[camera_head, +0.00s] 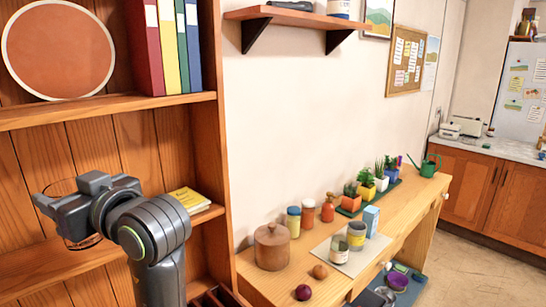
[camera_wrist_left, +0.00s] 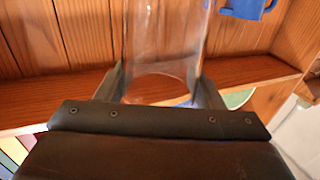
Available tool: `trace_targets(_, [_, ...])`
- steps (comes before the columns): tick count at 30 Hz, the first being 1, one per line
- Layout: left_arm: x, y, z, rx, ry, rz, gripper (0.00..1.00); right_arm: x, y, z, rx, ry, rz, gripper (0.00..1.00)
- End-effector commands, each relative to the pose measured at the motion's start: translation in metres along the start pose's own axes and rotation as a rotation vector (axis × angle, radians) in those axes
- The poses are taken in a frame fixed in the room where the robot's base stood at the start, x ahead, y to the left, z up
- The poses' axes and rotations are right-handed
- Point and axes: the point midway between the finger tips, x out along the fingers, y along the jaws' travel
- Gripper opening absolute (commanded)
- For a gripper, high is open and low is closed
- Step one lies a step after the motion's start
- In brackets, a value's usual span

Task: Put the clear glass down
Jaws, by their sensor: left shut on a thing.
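The clear glass (camera_head: 85,243) is in the shelf bay of the wooden bookcase at the left of the head view, mostly hidden behind my left gripper (camera_head: 62,203). Its thin rim shows above the gripper and its base shows below. In the left wrist view the see-through glass (camera_wrist_left: 165,42) stands between the two fingers of my left gripper (camera_wrist_left: 163,88), which is shut on it. The base looks close to the shelf board (camera_head: 45,262), but I cannot tell whether it touches. My right gripper is in neither view.
A yellow book (camera_head: 189,199) lies on the same shelf to the right. A round plate (camera_head: 58,48) and several binders (camera_head: 166,48) stand on the shelf above. A blue object (camera_wrist_left: 247,8) shows in the wrist view. A workbench (camera_head: 420,205) with jars and plants stands to the right.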

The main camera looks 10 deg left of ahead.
Motion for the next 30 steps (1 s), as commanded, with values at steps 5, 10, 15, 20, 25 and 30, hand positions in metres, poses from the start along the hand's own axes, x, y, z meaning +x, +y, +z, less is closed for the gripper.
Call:
trace_targets(5, [0.000,0.018,0.013,0.002,-0.001,0.097,0.19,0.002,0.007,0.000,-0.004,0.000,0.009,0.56])
trace_targets(10, [-0.003,0.037,0.028,0.002,-0.003,0.203,0.19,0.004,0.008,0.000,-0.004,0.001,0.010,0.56])
trace_targets(15, [-0.010,0.062,0.051,0.004,-0.005,0.351,0.19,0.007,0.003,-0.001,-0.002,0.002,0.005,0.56])
trace_targets(20, [-0.028,0.093,0.087,0.005,-0.009,0.567,0.19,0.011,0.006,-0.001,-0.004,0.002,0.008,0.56])
trace_targets(25, [-0.058,0.118,0.126,0.000,-0.009,0.813,0.19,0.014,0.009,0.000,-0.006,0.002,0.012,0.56])
trace_targets(30, [-0.092,0.132,0.158,-0.002,-0.008,1.026,0.19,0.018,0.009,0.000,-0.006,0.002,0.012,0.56])
